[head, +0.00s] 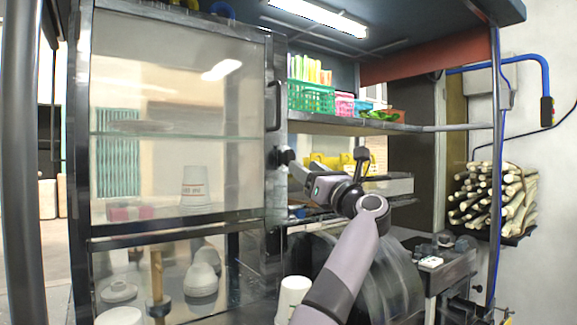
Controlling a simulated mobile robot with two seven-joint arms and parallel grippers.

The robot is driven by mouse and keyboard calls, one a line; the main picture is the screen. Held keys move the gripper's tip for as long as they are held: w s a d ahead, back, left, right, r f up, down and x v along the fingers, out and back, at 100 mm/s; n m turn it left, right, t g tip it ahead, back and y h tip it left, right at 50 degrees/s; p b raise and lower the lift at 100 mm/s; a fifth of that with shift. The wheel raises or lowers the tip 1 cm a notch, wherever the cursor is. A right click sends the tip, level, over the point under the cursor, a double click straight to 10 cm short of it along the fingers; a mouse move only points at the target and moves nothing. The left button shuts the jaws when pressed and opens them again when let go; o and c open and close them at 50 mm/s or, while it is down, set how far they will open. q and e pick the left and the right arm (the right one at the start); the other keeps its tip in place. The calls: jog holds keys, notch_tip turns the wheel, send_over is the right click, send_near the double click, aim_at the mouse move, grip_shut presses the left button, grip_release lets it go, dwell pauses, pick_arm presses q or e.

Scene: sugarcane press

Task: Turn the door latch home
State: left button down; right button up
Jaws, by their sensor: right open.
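The glass door (180,130) in a dark metal frame stands at the left and looks closed against its post. A dark bar handle (274,105) is on its right side. The door latch (283,156), a dark knob-like part, sits below the handle on the door's right edge. My right gripper (294,168) reaches in from the lower right and points left at the latch. Its jaws are open, close beside the latch. I cannot tell whether they touch it, and the wrist hides part of the fingers. My left gripper is out of view.
A shelf (350,127) above my right arm holds a green basket (311,97) and small colored items. A large dark drum (385,285) is behind my forearm. A white cup (292,296) stands low beside it. Cane stalks (490,200) are stacked at the right.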

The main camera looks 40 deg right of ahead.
aim_at(292, 158)
jog(key=shift+w+r, duration=0.4)
jog(key=shift+r, duration=0.05)
jog(key=shift+p+x, duration=0.7)
jog(key=shift+x, duration=1.85)
jog(key=shift+f, duration=0.2)
grip_shut()
